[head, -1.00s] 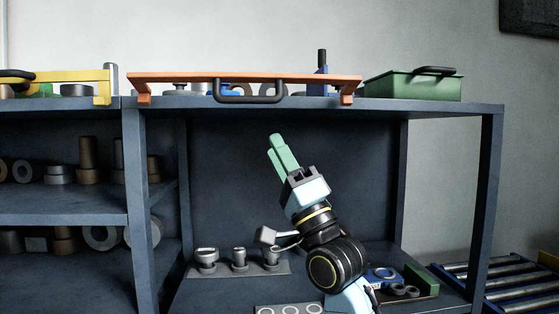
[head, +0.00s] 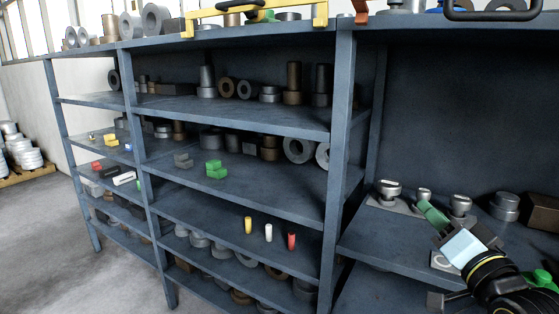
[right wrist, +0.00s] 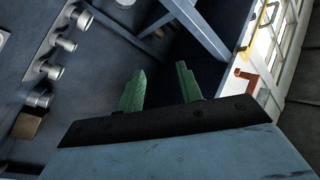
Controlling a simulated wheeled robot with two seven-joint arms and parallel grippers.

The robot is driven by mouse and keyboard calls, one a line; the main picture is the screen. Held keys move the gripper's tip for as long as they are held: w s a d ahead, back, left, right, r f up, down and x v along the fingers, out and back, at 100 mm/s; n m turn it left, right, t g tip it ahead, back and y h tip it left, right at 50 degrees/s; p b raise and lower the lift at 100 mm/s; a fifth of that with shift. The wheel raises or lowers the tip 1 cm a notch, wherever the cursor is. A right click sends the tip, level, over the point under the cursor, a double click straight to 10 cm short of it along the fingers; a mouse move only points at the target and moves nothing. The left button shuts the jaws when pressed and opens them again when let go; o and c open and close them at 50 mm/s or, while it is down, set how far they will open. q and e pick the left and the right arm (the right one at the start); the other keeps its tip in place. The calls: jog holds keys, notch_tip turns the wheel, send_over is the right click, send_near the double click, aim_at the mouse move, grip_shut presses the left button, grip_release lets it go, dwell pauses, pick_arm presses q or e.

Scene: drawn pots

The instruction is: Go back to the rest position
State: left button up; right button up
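My right gripper (head: 434,216) has green fingers and shows at the lower right of the head view, in front of the shelf with the metal pieces. In the right wrist view its two fingers (right wrist: 160,88) stand apart with nothing between them. The gripper is open and empty. It appears near several silver metal pieces (head: 388,190); I cannot tell how close it is. My left gripper is not in view.
A dark blue shelving unit (head: 240,120) with rings, cylinders and small coloured blocks fills the left and middle. Its upright (head: 341,120) stands left of my right arm. A yellow-handled item (head: 255,20) lies on top. Open grey floor (head: 60,235) is at the left.

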jog(key=s+a+f+n+g, duration=0.1)
jog(key=s+f+g, duration=0.1)
jog(key=f, duration=0.5)
jog(key=s+a+f+n+g, duration=0.1)
jog(key=s+a+f+g, duration=0.15)
jog(key=f, duration=0.35)
jog(key=s+a+f+n+g+h, duration=0.25)
jog(key=s+f+n+g, duration=0.35)
jog(key=s+f+g, duration=1.1)
jog(key=s+f+t, duration=0.2)
jog(key=s+f, duration=0.2)
jog(key=f, duration=1)
jog(key=s+f+t, duration=0.2)
jog(key=s+f, duration=0.2)
jog(key=f, duration=1)
jog(key=s+d+f, duration=0.2)
jog(key=s+f, duration=0.5)
jog(key=s+d+f, duration=0.3)
jog(key=s+f, duration=0.4)
jog(key=s, duration=0.1)
jog(key=shift+s+d+f+n+g, duration=0.2)
jog(key=shift+s+n+g, duration=0.1)
jog(key=shift+n+g, duration=0.15)
